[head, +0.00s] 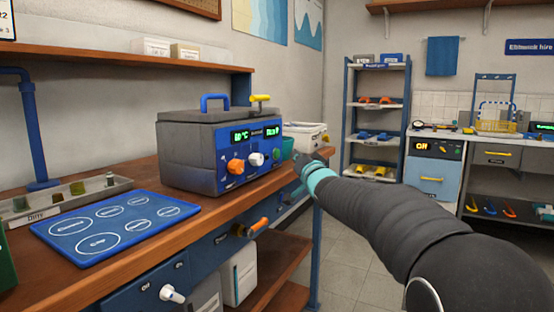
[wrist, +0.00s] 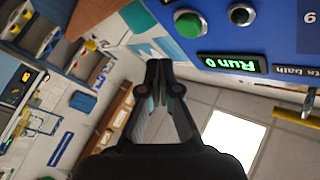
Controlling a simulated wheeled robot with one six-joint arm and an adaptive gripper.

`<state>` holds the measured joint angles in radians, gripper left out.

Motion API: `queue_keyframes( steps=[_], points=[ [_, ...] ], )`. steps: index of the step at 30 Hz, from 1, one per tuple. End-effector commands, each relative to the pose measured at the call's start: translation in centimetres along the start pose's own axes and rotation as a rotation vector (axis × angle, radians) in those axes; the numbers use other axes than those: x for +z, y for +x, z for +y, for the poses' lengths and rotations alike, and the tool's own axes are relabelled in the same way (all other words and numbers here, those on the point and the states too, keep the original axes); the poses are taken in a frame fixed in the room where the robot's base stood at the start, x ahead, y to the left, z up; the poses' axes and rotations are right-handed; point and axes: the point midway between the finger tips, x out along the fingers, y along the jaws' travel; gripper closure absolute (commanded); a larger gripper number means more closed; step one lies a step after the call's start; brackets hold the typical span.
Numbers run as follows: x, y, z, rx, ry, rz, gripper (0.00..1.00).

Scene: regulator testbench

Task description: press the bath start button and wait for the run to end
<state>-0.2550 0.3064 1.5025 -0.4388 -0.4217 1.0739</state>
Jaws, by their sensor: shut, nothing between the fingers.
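The grey and blue bath (head: 222,150) stands on the wooden bench, with a blue handle and a yellow-topped lever on its lid. Its front has an orange knob, a white knob and a small green start button (head: 276,153) at the right end. The green button also shows in the wrist view (wrist: 187,24), beside the display (wrist: 232,64), which reads "Run 0". The left display (head: 240,136) appears to read 60 °C. My gripper (wrist: 158,66) is shut and empty, its tips apart from the button in the picture. In the head view it is just right of the bath's front.
A blue mat (head: 110,225) with white circles and a grey tray (head: 60,203) lie left of the bath. A white box (head: 306,135) stands behind it. An orange-handled valve (head: 250,228) sticks out below the bench edge. Open floor lies to the right, before shelves (head: 375,120).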

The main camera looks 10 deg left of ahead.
Motion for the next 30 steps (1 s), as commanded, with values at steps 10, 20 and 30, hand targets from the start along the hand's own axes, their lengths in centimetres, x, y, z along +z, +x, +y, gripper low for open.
queue_keyframes(
  steps=[10,20,30],
  points=[
    [1.3,1.7,-1.2,-0.001,0.0,-0.001,1.0],
    [1.3,1.8,-1.3,0.0,0.0,-0.002,1.0],
    [1.3,1.8,-1.3,0.0,0.0,-0.001,1.0]
  ],
)
